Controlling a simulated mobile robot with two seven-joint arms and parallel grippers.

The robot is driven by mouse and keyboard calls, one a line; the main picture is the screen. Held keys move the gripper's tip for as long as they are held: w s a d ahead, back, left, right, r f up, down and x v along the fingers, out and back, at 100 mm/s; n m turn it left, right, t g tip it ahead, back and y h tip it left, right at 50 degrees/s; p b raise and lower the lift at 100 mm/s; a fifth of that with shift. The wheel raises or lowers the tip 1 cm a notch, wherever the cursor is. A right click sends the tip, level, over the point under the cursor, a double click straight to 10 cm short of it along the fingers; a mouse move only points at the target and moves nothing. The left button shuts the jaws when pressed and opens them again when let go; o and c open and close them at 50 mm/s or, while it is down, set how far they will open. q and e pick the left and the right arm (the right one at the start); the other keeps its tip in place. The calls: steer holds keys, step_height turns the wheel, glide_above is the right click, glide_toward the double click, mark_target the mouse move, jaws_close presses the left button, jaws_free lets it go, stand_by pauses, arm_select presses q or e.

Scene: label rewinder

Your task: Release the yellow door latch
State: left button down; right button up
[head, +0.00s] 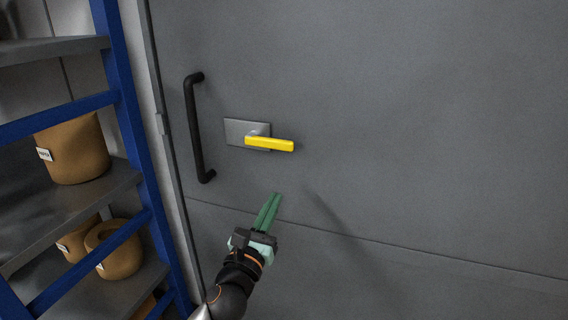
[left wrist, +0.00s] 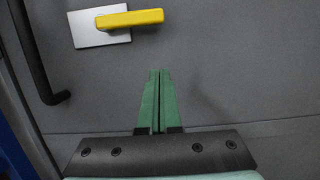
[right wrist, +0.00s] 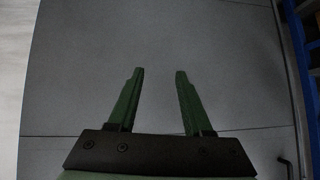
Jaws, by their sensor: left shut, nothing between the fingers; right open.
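The yellow door latch (head: 270,144) is a lever on a grey metal plate (head: 234,131), fixed to the grey door (head: 400,120). The lever points right and lies nearly level. The latch also shows at the top of the left wrist view (left wrist: 130,18). My left gripper (head: 275,196) is shut and empty, with its green fingertips below the lever and apart from it. My right gripper (right wrist: 159,72) is open and empty, facing a plain grey surface in the right wrist view. It is not visible in the head view.
A black vertical pull handle (head: 195,130) stands left of the latch plate and also shows in the left wrist view (left wrist: 36,60). A blue-framed shelf (head: 130,110) with brown rolls (head: 75,150) stands at the left. The door right of the latch is clear.

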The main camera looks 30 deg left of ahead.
mark_target(270, 141)
arm_select(q)
steer(key=x, duration=0.7)
steer(key=shift+w+r+p, duration=0.15)
steer(key=shift+w+p, duration=0.15)
step_height(270, 141, up, 4)
steer(key=shift+s+f+p, duration=0.15)
steer(key=shift+s+p, duration=0.05)
steer(key=shift+p, duration=0.55)
arm_select(e)
steer(key=shift+s+d+r, duration=0.2)
steer(key=shift+d, duration=0.25)
steer(key=shift+s+d+r, duration=0.15)
steer(key=shift+d, duration=0.25)
arm_select(q)
steer(key=shift+w, duration=0.1)
arm_select(e)
steer(key=shift+s+a, duration=0.1)
